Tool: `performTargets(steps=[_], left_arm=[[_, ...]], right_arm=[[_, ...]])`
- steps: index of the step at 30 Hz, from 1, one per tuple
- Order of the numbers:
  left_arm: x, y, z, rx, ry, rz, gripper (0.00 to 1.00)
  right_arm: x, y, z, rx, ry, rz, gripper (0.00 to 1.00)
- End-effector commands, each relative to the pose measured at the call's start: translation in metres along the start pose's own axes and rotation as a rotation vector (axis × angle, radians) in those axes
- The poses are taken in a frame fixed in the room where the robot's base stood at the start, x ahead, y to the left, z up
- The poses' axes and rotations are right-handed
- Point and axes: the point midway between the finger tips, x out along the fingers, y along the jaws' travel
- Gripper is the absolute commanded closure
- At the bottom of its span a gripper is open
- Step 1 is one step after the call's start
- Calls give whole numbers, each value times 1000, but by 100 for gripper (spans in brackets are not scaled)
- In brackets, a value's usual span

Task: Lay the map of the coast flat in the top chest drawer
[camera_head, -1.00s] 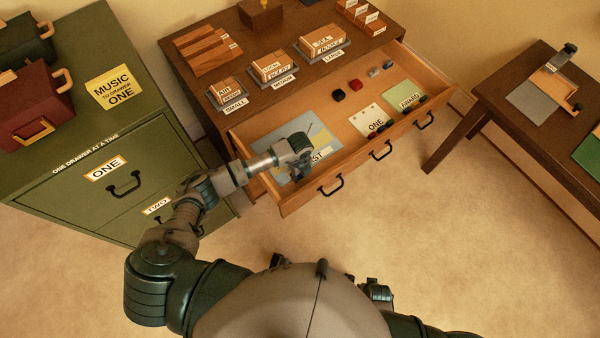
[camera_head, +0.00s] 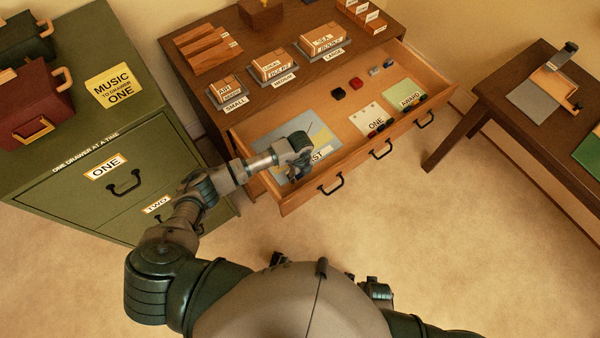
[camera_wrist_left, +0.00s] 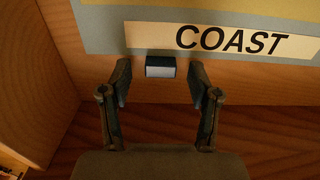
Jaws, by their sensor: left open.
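The map of the coast (camera_head: 268,136) lies in the left part of the open top drawer (camera_head: 278,202). It looks flat, a grey-blue sheet with a yellow shape and a label ending in "ST". In the left wrist view the map (camera_wrist_left: 103,28) shows its "COAST" label and a small dark block with a pale face (camera_wrist_left: 160,67) at its near edge. My left gripper (camera_head: 297,172) is over the map's near edge and hides part of it. In the wrist view the left gripper's fingers (camera_wrist_left: 160,92) are open, one on each side of the block, with nothing between their tips. My right gripper is not in view.
A green cabinet (camera_head: 70,205) stands left, a side table (camera_head: 500,85) right.

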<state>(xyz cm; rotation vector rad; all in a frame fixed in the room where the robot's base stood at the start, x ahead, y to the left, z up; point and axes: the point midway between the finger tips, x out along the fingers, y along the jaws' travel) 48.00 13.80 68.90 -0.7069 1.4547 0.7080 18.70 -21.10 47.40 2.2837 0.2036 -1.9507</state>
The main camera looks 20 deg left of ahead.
Motion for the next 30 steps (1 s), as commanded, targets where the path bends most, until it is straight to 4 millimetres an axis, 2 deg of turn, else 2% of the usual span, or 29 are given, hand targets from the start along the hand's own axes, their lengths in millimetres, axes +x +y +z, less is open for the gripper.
performTargets(steps=[5,12,18,22,30], left_arm=[[-23,-1,1,1,-2,-4,38],[-78,-2,1,1,-1,-5,38],[-109,-1,1,0,-1,-2,38],[-117,-1,1,-1,0,-1,38],[-118,-1,1,0,0,0,38]], right_arm=[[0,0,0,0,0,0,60],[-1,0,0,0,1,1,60],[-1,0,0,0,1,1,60],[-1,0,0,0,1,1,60],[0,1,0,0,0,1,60]])
